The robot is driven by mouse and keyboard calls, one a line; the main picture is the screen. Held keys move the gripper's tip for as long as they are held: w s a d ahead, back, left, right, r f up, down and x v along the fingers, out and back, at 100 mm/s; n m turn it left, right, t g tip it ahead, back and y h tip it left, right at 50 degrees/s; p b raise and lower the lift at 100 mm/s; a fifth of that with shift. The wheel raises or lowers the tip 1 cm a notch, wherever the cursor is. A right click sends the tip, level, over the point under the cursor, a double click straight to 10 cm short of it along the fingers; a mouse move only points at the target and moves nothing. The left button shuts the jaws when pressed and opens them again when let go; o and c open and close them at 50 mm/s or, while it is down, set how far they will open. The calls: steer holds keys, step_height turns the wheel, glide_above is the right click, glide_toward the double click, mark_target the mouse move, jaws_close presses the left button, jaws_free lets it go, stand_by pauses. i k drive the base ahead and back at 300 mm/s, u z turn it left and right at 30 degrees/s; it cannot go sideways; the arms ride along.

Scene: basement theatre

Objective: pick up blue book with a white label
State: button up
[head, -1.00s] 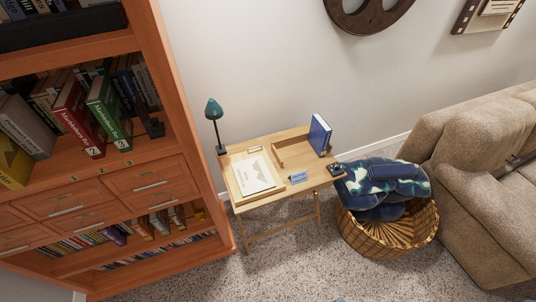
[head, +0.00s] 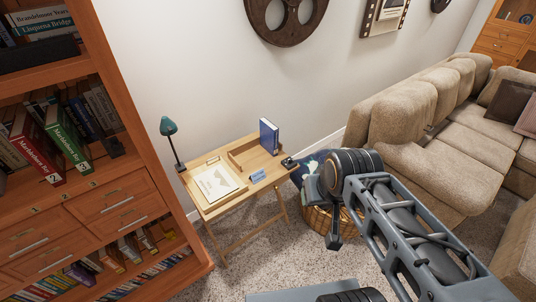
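The blue book (head: 269,136) stands upright at the back right of the small wooden desk (head: 251,183). Its white label is too small to make out clearly. My arm comes in from the lower right and reaches up to a round dark joint right of the desk. A dark part below that joint may belong to my gripper, but its fingers cannot be made out. Nothing of my arm touches the book, and the book is in full view.
A green lamp (head: 169,128), a paper tray (head: 216,186) and a small blue item (head: 258,176) are on the desk. A wicker basket (head: 317,222) is partly behind my arm. A bookcase (head: 140,120) stands left, a beige sofa (head: 400,150) right. Carpet in front is open.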

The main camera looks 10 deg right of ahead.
mark_target(269, 132)
steer(key=u, duration=0.15)
steer(key=i, duration=1.45)
steer(key=u, duration=0.1)
